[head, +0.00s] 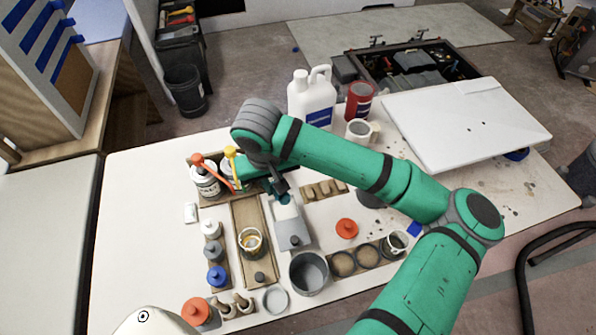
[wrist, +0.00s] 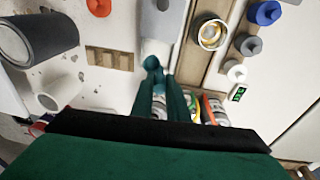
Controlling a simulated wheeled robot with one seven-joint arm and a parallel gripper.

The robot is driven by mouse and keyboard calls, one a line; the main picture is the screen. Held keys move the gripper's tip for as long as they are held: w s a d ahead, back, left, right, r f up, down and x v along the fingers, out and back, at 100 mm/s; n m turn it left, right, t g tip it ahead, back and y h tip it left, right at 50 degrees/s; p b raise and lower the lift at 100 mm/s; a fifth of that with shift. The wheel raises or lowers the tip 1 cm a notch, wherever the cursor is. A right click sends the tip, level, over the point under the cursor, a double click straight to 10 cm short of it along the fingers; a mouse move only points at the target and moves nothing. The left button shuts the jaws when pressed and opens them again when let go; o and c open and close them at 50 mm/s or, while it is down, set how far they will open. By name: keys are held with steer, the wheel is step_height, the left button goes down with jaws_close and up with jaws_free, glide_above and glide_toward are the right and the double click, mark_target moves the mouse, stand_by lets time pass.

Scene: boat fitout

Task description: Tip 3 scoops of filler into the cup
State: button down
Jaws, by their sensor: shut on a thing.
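My gripper (head: 278,188) is shut on a small teal scoop (wrist: 152,63), above the far end of a pale grey box (head: 290,225) with a dark knob. The scoop also shows in the head view (head: 284,199). I cannot tell whether it holds filler. A small round cup (head: 250,241) with yellowish contents stands in a long wooden tray (head: 246,207), to the left of the box; it also shows in the wrist view (wrist: 211,35). The scoop is apart from this cup. An open grey tub (head: 309,272) stands nearer; which container holds the filler is unclear.
Cans with orange and yellow tools (head: 205,180) stand left of my gripper. Small bottles (head: 216,276) line the tray's left side. A wooden rack (head: 323,190) and red lid (head: 346,228) lie to the right. A white jug (head: 312,98) and mug (head: 360,130) stand behind.

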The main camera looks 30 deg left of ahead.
mark_target(284, 199)
steer(key=shift+w+f, duration=0.25)
steer(key=shift+w, duration=0.25)
steer(key=shift+f, duration=0.25)
steer(key=shift+s+f, duration=0.25)
steer(key=shift+s+d+f, duration=0.15)
steer(key=shift+d+f, duration=0.05)
steer(key=shift+f, duration=0.4)
step_height(284, 199, down, 7)
steer(key=shift+f, duration=0.2)
steer(key=shift+a, duration=0.1)
